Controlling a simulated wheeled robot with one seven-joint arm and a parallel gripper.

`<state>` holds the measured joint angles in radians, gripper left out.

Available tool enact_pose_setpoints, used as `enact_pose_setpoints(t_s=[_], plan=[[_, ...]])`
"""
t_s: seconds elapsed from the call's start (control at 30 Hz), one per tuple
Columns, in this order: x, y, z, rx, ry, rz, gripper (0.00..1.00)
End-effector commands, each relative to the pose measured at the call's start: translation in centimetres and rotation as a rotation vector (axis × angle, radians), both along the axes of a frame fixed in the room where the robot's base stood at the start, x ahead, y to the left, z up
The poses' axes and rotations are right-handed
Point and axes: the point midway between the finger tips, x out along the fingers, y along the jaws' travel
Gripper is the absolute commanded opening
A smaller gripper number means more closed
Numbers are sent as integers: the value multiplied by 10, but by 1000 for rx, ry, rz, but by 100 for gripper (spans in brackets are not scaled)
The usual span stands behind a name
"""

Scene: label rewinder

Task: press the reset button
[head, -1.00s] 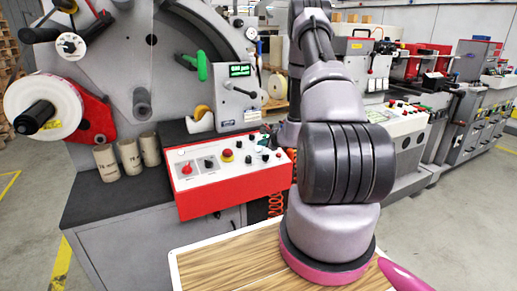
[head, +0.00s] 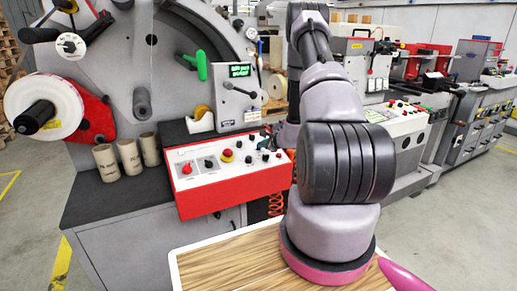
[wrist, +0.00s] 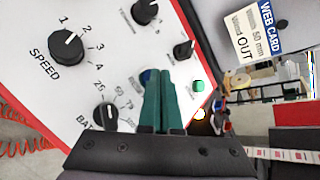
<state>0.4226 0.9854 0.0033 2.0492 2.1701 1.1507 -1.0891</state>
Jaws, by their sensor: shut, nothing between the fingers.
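A blue button (wrist: 147,76) shows on the white control panel in the wrist view, partly hidden behind my fingertips; the small label beside it is too blurred to read surely. My gripper (wrist: 162,73) is shut and empty, its two teal fingers together. The fingertips overlap the blue button's edge in the picture; I cannot tell whether they touch it. In the head view the red-edged control panel (head: 207,188) stands left of my arm, which largely hides the gripper.
Near the fingers are a black speed knob (wrist: 67,47), a lower black knob (wrist: 106,115) and a green button (wrist: 198,87). A red emergency knob (head: 227,155) tops the panel. A display unit (head: 237,105) and cardboard cores (head: 128,156) stand behind and left.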

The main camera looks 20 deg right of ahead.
Motion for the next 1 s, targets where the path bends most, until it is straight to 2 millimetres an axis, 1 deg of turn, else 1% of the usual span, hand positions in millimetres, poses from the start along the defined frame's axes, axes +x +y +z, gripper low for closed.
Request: enact_pose_setpoints(t_s=[0.27,0.6,0.9,1.0], plan=[[0,0,1,0,0,0,0],[-4,0,15,0,1,-1,0],[-5,0,16,1,0,0,0],[-6,0,21,0,-1,-1,0]])
